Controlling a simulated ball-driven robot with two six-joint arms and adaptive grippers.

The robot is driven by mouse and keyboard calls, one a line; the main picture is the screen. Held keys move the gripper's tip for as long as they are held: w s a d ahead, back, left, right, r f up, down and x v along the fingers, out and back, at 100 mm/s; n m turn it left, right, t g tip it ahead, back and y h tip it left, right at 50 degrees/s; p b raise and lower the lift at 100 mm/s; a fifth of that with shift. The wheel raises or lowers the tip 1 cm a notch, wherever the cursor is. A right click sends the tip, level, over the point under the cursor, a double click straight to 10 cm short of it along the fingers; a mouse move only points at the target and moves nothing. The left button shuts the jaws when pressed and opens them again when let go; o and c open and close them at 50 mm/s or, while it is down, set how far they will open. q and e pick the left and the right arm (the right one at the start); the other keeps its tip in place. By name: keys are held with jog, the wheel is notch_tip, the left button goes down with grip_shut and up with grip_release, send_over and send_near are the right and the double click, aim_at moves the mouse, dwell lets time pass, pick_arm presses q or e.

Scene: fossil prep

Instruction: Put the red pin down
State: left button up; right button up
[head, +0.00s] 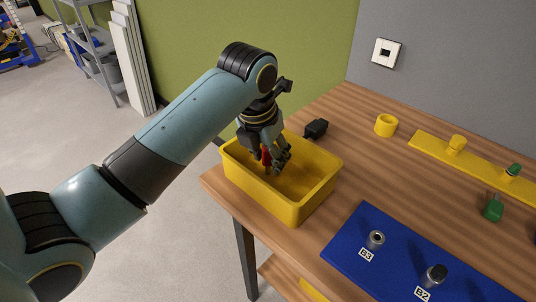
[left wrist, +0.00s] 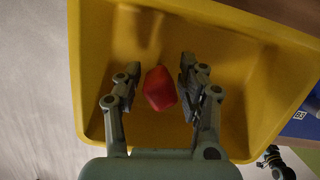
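The red pin (head: 266,156) is inside the yellow bin (head: 311,208), near its left end. In the left wrist view the red pin (left wrist: 160,88) shows between my left gripper's two fingers, with a narrow gap on each side. My left gripper (head: 277,158) reaches down into the bin; in the left wrist view its fingers (left wrist: 160,68) are apart and open around the pin. The pin's lower end is hard to make out, so I cannot tell whether it touches the bin floor. My right gripper is not in view.
The bin stands at the wooden table's left edge. A black object (head: 316,128) lies behind it. A blue board (head: 398,263) with holders marked B3 and B2 is to the right. A yellow ring (head: 386,125), yellow strip (head: 428,144) and green piece (head: 493,209) lie farther right.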

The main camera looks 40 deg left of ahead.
pick_arm(q)
jog(key=shift+o, duration=1)
jog(key=shift+r, duration=0.3)
jog(key=v, duration=1.2)
jog(key=shift+p, duration=0.4)
jog(key=shift+s+f, duration=0.1)
